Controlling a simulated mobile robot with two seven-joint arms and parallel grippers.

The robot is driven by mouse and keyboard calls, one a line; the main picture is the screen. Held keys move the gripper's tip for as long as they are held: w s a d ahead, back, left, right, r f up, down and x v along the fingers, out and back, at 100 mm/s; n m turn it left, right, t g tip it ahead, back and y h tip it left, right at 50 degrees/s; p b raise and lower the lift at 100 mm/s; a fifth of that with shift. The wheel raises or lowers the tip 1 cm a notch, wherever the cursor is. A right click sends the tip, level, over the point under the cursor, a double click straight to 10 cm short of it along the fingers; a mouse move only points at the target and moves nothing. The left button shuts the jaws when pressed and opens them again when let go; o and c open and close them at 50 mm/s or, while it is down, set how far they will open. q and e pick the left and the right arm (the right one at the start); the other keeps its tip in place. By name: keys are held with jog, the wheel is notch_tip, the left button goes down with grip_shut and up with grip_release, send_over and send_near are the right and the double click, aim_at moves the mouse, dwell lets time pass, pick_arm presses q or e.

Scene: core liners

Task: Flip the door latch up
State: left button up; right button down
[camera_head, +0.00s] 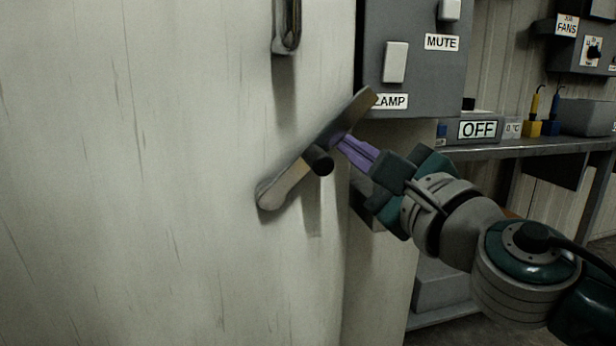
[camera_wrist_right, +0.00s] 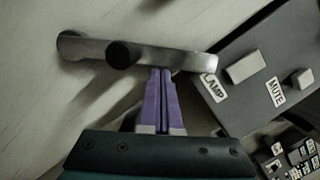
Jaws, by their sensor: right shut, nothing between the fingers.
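The door latch (camera_head: 293,180) is a metal bar on the pale door, with a dark round knob near its middle. In the head view it is tilted, its right end higher and overlapping the lower left of the grey switch box. In the right wrist view the latch (camera_wrist_right: 180,59) crosses above my fingertips. My right gripper (camera_head: 345,142) has purple fingers, shut and empty, with their tips at the latch's underside, right of the knob. It also shows in the wrist view (camera_wrist_right: 160,75). Whether the tips touch the bar I cannot tell. My left gripper is not in view.
A grey switch box (camera_head: 422,75) labelled MUTE and LAMP hangs close to the latch's raised end. A vertical door handle (camera_head: 287,25) is above the latch. A shelf with an OFF sign (camera_head: 478,129) is at right. The pale door (camera_head: 120,180) is clear at left.

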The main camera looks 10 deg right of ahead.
aim_at(290, 105)
jog(key=a+r+n+p, duration=0.1)
jog(key=n+p, duration=0.1)
jog(key=p, duration=0.1)
jog(key=a+r+n+g+p, duration=0.1)
jog(key=a+r+n+p, duration=0.1)
jog(key=p, duration=0.1)
jog(key=a+r+n+y+p, duration=0.1)
jog(key=r+n+p, duration=0.1)
jog(key=p, duration=0.2)
jog(key=shift+s+a+n+g, duration=0.1)
jog(key=shift+a+n+g, duration=0.1)
jog(key=shift+n+g, duration=0.15)
jog(key=shift+a+n, duration=0.25)
jog(key=shift+a+r+p, duration=0.15)
jog(key=shift+a+p, duration=0.55)
jog(key=shift+p, duration=0.3)
jog(key=shift+d, duration=0.1)
